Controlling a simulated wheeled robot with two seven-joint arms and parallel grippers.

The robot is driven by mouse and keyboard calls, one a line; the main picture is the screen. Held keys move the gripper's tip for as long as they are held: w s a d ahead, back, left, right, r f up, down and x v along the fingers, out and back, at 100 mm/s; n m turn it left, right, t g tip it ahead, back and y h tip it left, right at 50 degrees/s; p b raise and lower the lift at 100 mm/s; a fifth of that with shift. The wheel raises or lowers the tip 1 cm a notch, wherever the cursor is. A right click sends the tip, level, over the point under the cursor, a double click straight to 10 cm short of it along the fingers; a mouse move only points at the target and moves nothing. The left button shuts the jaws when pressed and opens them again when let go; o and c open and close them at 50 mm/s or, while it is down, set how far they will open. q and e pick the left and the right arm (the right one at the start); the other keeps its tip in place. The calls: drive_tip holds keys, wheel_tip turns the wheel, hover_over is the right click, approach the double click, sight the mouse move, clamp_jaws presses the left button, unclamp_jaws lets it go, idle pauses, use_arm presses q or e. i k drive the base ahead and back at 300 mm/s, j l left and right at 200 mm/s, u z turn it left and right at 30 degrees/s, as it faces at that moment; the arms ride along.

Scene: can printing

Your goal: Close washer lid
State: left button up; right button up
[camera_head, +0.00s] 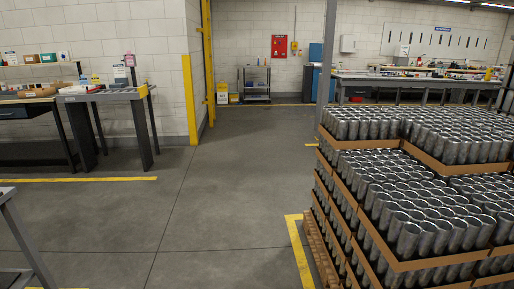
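No washer and no washer lid can be made out in the head view. Neither of my grippers is in view, and no part of my arms shows clearly.
Stacked trays of silver cans (430,225) on a wooden pallet (322,245) fill the right side. A workbench (105,97) stands at the left, a long bench (420,82) at the back right, and a shelf cart (254,84) at the back. The middle floor (215,195) is clear.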

sight(315, 49)
drive_tip(key=i, duration=7.65)
drive_tip(key=i+z, duration=0.15)
drive_tip(key=i, duration=0.35)
drive_tip(key=i+z, duration=0.15)
drive_tip(key=i, duration=0.35)
drive_tip(key=i+z, duration=0.15)
drive_tip(key=i, duration=0.4)
drive_tip(key=i+j+z, duration=0.15)
drive_tip(key=i, duration=0.35)
drive_tip(key=i+j+z, duration=0.15)
drive_tip(key=i, duration=0.3)
drive_tip(key=i+j+z, duration=0.15)
drive_tip(key=i+j, duration=0.2)
drive_tip(key=i, duration=0.15)
drive_tip(key=i+l, duration=0.2)
drive_tip(key=i, duration=0.7)
drive_tip(key=i+l+z, duration=0.15)
drive_tip(key=i, duration=0.7)
drive_tip(key=i+l, duration=0.15)
drive_tip(key=i, duration=0.75)
drive_tip(key=i+j+u, duration=0.1)
drive_tip(key=i+u, duration=0.2)
drive_tip(key=i, duration=0.3)
drive_tip(key=i+u, duration=0.35)
drive_tip(key=i, duration=0.25)
drive_tip(key=i+l+u, duration=0.3)
drive_tip(key=i, duration=0.3)
drive_tip(key=i+j, duration=0.05)
drive_tip(key=j, duration=0.05)
